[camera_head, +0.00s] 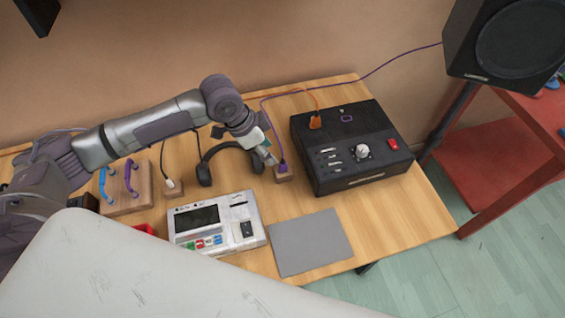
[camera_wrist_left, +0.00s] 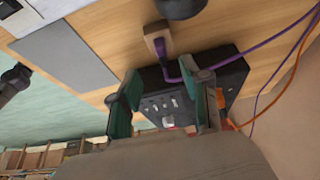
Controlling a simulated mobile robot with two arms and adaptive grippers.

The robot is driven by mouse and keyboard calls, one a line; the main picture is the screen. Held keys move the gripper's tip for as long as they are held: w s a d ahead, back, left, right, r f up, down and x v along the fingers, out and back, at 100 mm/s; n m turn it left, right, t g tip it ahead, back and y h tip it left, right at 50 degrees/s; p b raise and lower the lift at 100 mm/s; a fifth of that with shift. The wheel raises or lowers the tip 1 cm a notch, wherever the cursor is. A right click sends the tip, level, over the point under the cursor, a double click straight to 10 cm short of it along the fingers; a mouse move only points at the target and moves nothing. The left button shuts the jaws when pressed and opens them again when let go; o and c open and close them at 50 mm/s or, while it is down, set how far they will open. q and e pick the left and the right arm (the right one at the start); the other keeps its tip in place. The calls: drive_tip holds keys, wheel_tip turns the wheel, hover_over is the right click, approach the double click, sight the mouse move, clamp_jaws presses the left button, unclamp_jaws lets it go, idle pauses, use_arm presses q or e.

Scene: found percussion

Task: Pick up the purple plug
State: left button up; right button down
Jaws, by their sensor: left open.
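The purple plug (camera_head: 283,167) stands in a small wooden block (camera_head: 285,179) on the table, between the headphones and the black box. Its purple cable runs up behind the box to the speaker. My left gripper (camera_head: 271,157) is just left of the plug in the head view, pointing down toward it. In the left wrist view the gripper (camera_wrist_left: 160,75) has its green-padded fingers spread, with nothing between them. The plug (camera_wrist_left: 160,46) shows beyond the fingertips there, apart from them. My right gripper is not in view.
A black control box (camera_head: 350,150) with an orange plug (camera_head: 315,121) stands right of the block. Black headphones (camera_head: 205,172) lie close on the left. A white drum machine (camera_head: 216,222) and grey mat (camera_head: 311,243) are in front. A speaker (camera_head: 508,42) stands at right.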

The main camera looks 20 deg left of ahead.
sight(280, 164)
use_arm(q)
drive_tip(key=x, duration=0.3)
drive_tip(key=shift+w+d+f, duration=0.1)
drive_tip(key=shift+f, duration=0.25)
drive_tip(key=shift+w+f, duration=0.1)
drive_tip(key=shift+f, duration=0.1)
drive_tip(key=shift+w+d+f+p, duration=0.15)
drive_tip(key=shift+f+p, duration=0.1)
drive_tip(key=shift+p, duration=0.15)
drive_tip(key=p+x, duration=0.1)
drive_tip(key=x, duration=0.2)
drive_tip(key=shift+d+f, duration=0.2)
drive_tip(key=shift+f, duration=0.1)
drive_tip(key=shift+w+d+f, duration=0.1)
drive_tip(key=shift+f, duration=0.35)
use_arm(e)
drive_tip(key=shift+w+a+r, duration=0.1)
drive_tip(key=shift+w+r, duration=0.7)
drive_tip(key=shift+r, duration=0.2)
use_arm(q)
drive_tip(key=shift+c, duration=0.3)
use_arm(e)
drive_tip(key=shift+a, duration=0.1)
use_arm(q)
clamp_jaws()
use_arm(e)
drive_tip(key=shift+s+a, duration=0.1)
